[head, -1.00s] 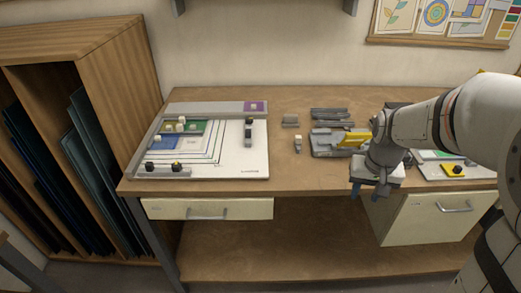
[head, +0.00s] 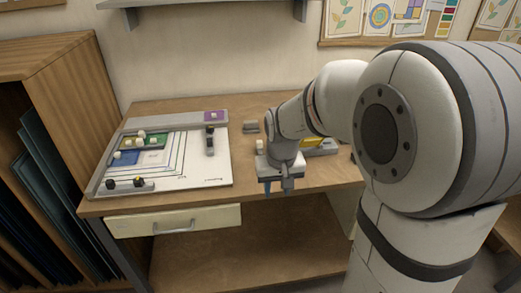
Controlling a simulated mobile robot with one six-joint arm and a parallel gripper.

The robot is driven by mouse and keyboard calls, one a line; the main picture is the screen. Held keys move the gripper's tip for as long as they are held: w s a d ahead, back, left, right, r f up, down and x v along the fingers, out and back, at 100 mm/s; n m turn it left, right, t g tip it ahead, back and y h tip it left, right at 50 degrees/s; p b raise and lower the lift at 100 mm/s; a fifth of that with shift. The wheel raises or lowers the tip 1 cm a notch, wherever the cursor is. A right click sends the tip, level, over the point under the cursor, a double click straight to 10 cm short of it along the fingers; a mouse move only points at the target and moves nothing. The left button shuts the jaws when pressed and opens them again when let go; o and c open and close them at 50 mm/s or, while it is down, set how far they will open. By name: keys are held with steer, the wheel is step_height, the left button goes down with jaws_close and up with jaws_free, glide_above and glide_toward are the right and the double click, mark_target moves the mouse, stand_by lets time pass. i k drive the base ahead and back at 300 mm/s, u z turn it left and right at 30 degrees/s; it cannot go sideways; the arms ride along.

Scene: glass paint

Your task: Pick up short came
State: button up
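My gripper (head: 278,188) points down at the front part of the bench, to the right of the white board. Its two fingers look apart, with nothing seen between them. A small grey piece (head: 251,127) lies on the bench behind and left of my gripper; I cannot tell whether it is the short came. My arm hides most of the area with the dark grey strips and the grey tool with a yellow part (head: 313,141).
A small pale block (head: 260,146) stands close behind my gripper. A wooden rack (head: 45,150) is at left.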

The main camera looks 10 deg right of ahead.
mark_target(259, 144)
steer(key=u, duration=0.05)
steer(key=i, duration=1)
steer(key=z, duration=0.05)
